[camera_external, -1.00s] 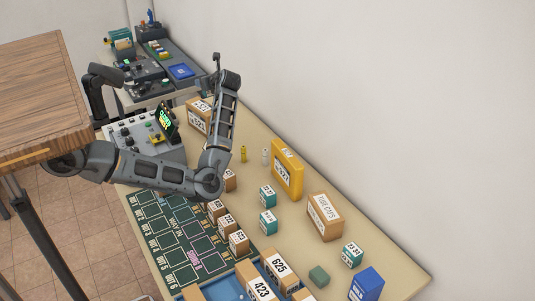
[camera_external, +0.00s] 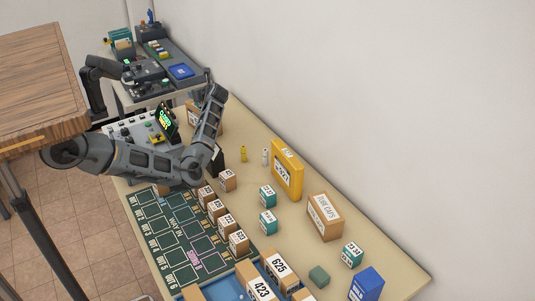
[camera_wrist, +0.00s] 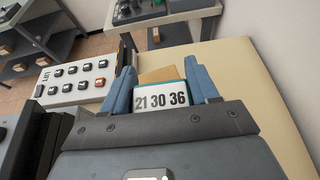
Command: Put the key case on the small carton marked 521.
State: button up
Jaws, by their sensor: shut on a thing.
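In the external view my raised forearm partly hides a brown carton (camera_external: 192,112) with a white label at the table's far end. Its label is too small to read surely, and the held case cannot be made out there. Small cartons (camera_external: 228,182) stand in the table's middle.
A button console (camera_wrist: 80,80) lies left of my gripper. Bare table top (camera_wrist: 235,75) is right of the gripper.

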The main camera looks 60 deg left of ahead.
jog(key=shift+f, duration=0.15)
jog(key=o, duration=1.1)
jog(key=shift+f, duration=0.1)
jog(key=b+v, duration=0.1)
jog(key=v, duration=1.1)
jog(key=shift+b, duration=0.3)
